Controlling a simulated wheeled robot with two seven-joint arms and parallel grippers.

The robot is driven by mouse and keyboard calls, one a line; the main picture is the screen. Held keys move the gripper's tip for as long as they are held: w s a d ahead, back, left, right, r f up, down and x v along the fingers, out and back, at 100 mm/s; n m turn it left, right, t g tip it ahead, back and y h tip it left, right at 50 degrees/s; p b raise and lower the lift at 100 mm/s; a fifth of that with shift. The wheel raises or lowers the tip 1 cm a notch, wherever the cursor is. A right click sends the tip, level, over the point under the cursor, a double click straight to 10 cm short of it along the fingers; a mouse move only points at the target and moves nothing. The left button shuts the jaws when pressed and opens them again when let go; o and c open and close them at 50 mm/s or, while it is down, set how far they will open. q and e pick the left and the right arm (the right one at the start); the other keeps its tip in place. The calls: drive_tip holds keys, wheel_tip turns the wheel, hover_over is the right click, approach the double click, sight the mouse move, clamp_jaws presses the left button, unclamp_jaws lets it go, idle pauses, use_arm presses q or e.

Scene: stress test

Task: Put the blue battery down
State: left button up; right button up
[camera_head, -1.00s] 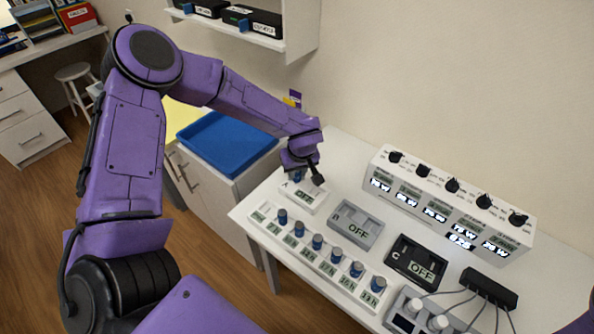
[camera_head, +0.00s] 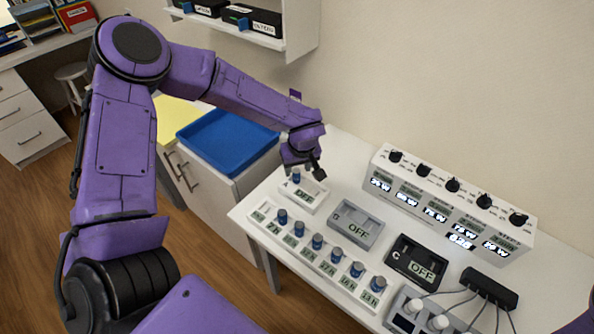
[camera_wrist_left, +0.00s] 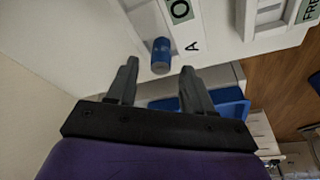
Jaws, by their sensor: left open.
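The blue battery (camera_head: 296,177) stands upright on the white device marked A (camera_head: 312,198), whose display reads OFF. My left gripper (camera_head: 303,168) is open just above and behind it, empty. In the left wrist view the battery (camera_wrist_left: 161,57) shows beyond and between the two spread fingertips (camera_wrist_left: 159,72), apart from both. Its lower end is hard to make out there. My right gripper is not in view.
A white rack (camera_head: 262,220) holds several blue-capped batteries along the table's front edge. Grey device B (camera_head: 345,228) and black device C (camera_head: 402,249) sit to the right. A white knob panel (camera_head: 450,212) stands behind. A blue tray (camera_head: 215,145) lies left.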

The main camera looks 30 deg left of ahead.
use_arm(q)
drive_tip(key=v, duration=0.9)
drive_tip(key=shift+s+r, duration=0.1)
